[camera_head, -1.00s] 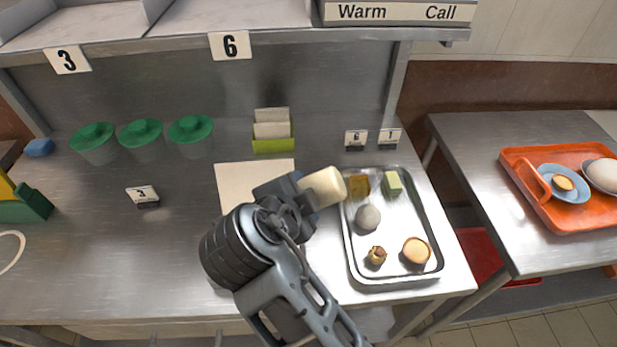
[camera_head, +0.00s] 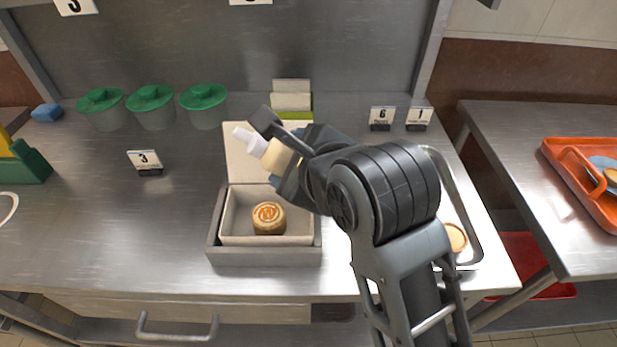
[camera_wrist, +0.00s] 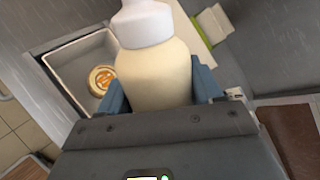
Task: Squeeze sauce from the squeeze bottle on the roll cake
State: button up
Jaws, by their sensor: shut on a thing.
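The squeeze bottle (camera_head: 278,157) has a cream body and a white nozzle; it also shows in the wrist view (camera_wrist: 155,70). My gripper (camera_head: 287,157) is shut on its body and holds it above the back of an open grey box (camera_head: 265,256). The bottle is tilted, its nozzle pointing left and slightly up in the head view. A round tan cake with an orange pattern on top (camera_head: 268,218) sits inside the box, below and apart from the nozzle. It also shows in the wrist view (camera_wrist: 102,80). I take it for the roll cake, but cannot be sure.
A metal tray (camera_head: 470,240) stands right of the box, mostly hidden by my arm; a bun (camera_head: 455,237) shows on it. Several green-lidded containers (camera_head: 150,97) stand at the back left. Number cards (camera_head: 145,161) stand nearby.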

jog(key=a+r+m+t+y, duration=0.1)
jog(key=a+r+m+y, duration=0.1)
jog(key=r, duration=0.2)
jog(key=a+r+m+t+y, duration=0.1)
jog(key=r+m+y, duration=0.1)
jog(key=r, duration=0.3)
jog(key=a+r+m+t+y, duration=0.1)
jog(key=a+r+m+y, duration=0.1)
jog(key=r, duration=0.2)
jog(key=shift+w+a+r+t+y+p, duration=0.1)
jog(key=shift+a+r+t+y+p, duration=0.2)
jog(key=shift+a+r+p, duration=0.1)
